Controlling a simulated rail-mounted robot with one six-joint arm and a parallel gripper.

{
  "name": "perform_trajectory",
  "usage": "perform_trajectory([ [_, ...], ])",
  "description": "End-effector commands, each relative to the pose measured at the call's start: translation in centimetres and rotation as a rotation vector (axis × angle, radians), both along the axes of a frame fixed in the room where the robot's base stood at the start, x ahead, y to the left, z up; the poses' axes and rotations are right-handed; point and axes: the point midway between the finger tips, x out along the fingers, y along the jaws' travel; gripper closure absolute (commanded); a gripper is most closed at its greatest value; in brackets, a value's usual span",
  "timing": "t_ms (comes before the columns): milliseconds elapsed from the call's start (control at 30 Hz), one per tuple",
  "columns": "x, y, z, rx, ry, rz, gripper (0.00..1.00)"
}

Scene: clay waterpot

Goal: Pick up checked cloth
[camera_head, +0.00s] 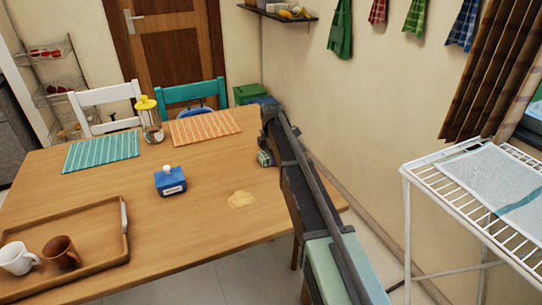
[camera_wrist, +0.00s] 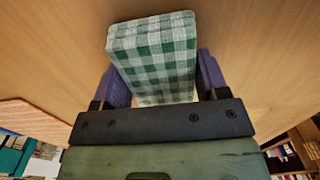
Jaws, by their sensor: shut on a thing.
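A folded green-and-white checked cloth (camera_wrist: 152,58) sits between the two purple fingers of my gripper (camera_wrist: 157,70) in the wrist view. My gripper is shut on it, with a finger against each side. The cloth's far end sticks out past the fingertips, over bare wood. In the head view a small greenish checked bit of the cloth (camera_head: 264,158) shows at the right part of the table, beside my arm. My arm hides most of the gripper there. I cannot tell whether the cloth touches the table.
The wooden table (camera_head: 190,215) holds a blue box (camera_head: 170,181), a yellow spill (camera_head: 241,200), a glass jar (camera_head: 150,120), two placemats and a tray (camera_head: 95,270) with two mugs. A white rack (camera_head: 440,165) stands at right. Several checked cloths hang on the wall.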

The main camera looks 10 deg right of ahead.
Motion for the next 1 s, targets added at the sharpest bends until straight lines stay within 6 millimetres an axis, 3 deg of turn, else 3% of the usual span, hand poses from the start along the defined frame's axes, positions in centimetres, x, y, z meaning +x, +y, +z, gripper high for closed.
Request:
perform_trajectory([
  [267, 0.0, 0.0, 5.2, 0.000, 0.000, 0.000, 0.56],
  [500, 0.0, 0.0, 14.1, 0.000, 0.000, 0.000, 0.56],
  [633, 0.0, 0.0, 17.8, 0.000, 0.000, 0.000, 0.56],
  [800, 0.0, 0.0, 19.8, 0.000, 0.000, 0.000, 0.56],
  [1000, 0.0, 0.0, 19.6, 0.000, 0.000, 0.000, 0.56],
])
